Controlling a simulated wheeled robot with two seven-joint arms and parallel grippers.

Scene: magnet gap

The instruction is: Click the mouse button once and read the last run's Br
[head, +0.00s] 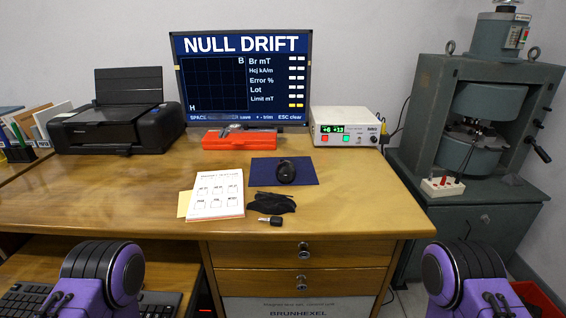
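A black mouse (286,172) sits on a dark blue mat (265,164) in the middle of the desk. The monitor (243,80) behind it reads "NULL DRIFT". It lists Br mT, Hcj kA/m, Error %, Lot and Limit mT, with white dashes beside most rows and yellow ones beside Limit; no Br number shows. Purple and black parts of my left arm (105,275) and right arm (462,275) show at the lower corners, well in front of the mouse. The fingertips of both grippers are out of view.
A notepad (217,194), dark cloth (271,203) and key (270,221) lie in front of the mat. A red case (240,137) and a meter box (346,127) stand behind. A printer (115,120) is at left, a green magnet machine (470,140) at right. The desk's right front is clear.

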